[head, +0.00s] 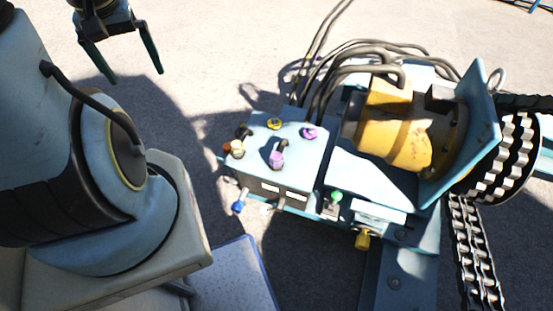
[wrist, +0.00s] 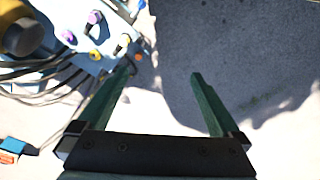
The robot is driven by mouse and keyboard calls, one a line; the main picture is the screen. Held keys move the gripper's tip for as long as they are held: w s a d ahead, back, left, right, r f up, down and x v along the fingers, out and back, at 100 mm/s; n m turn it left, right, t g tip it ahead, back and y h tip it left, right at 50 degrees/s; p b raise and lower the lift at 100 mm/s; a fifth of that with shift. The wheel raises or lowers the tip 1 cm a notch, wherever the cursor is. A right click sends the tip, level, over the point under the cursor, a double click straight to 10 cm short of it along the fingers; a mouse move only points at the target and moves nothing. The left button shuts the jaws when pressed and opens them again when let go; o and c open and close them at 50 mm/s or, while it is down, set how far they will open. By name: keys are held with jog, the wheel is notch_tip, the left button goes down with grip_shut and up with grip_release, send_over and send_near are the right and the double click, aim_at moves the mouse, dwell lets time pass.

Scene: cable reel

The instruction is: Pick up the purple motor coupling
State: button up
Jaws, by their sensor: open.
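Two purple pieces sit on the pale blue box, and I cannot tell which is the motor coupling. One purple piece (head: 276,158) stands upright near the middle of the box top; it also shows in the wrist view (wrist: 94,17). The other purple piece (head: 309,133) sits at the box's back right; it also shows in the wrist view (wrist: 68,37). My gripper (head: 137,77) is open and empty, up and left of the box in the head view. In the wrist view my gripper (wrist: 163,73) has bare ground between its green fingers, with both purple pieces beyond the left finger.
A yellow motor (head: 395,130) stands right. Open ground lies left of the box.

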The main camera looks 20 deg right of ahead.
jog(key=shift+c, duration=0.4)
jog(key=shift+d+f, duration=0.15)
jog(key=shift+f, duration=0.2)
jog(key=shift+c, duration=0.2)
jog(key=m+g+b, duration=0.2)
jog(key=m+b, duration=0.5)
jog(key=b, duration=2)
send_over(276, 155)
jog(key=f, duration=3.7)
jog(key=shift+w+f, duration=0.2)
jog(key=shift+f, duration=0.4)
jog(key=f, duration=0.5)
jog(key=f+b, duration=0.1)
jog(key=f, duration=0.4)
jog(key=shift+s+d, duration=0.1)
jog(key=shift+s, duration=0.1)
grip_shut()
